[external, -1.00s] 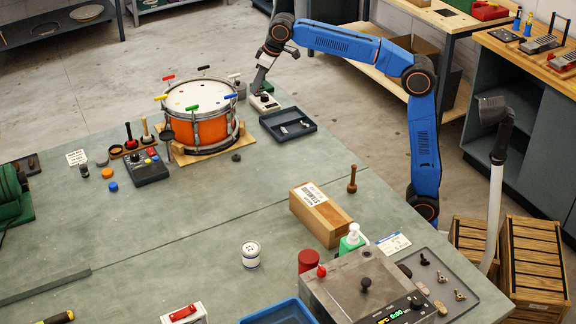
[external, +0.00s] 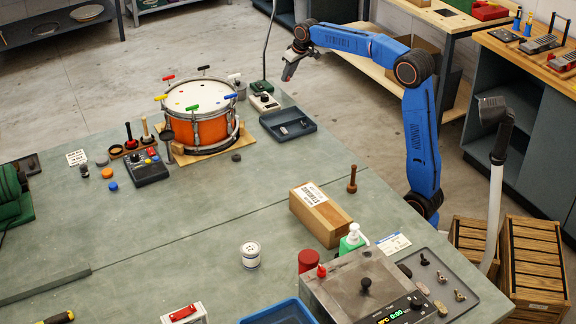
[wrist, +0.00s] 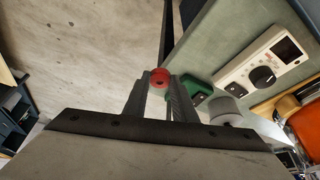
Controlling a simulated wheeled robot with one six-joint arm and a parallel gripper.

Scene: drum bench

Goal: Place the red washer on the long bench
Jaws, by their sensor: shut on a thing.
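The red washer (wrist: 159,77) is between the fingertips of my gripper (wrist: 160,88) in the wrist view. My gripper is shut on it. In the external view my gripper (external: 288,75) hangs in the air at the back, to the right of the drum and past the far edge of the big green-topped bench (external: 200,225). Bare floor lies beneath much of the wrist view, with the bench edge to the right.
The orange drum (external: 198,130) stands on a wooden board. A white meter (external: 263,101), a green base with a thin upright stem (external: 262,87) and a dark tray (external: 288,125) are near the bench's far corner. The middle of the bench is largely clear.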

